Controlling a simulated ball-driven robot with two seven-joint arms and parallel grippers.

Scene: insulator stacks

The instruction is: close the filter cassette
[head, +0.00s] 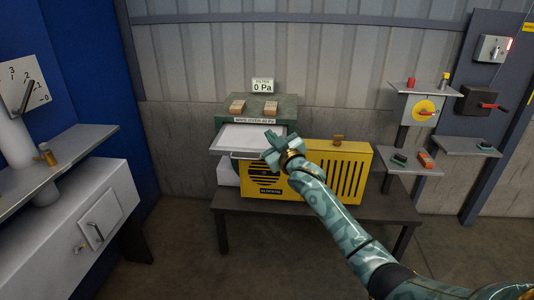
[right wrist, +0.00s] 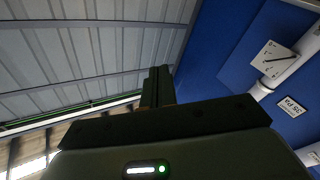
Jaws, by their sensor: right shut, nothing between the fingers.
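The filter cassette (head: 245,139) is a flat white tray with a grey frame. In the head view it sticks out toward me from the green filter housing (head: 228,107), so it stands open. My right gripper (head: 272,142) is shut and empty at the cassette's front right corner, covering part of it. I cannot tell whether it touches the frame. In the right wrist view its fingers (right wrist: 158,86) are together, with no cassette in sight. My left gripper is not in view.
The yellow blower (head: 338,170) stands below on a dark table (head: 350,208). Two wooden blocks (head: 254,107) lie on the housing, under a "0 Pa" display (head: 263,86). Shelves with small parts (head: 412,168) are at right, a grey bench (head: 60,165) at left. The floor in front is clear.

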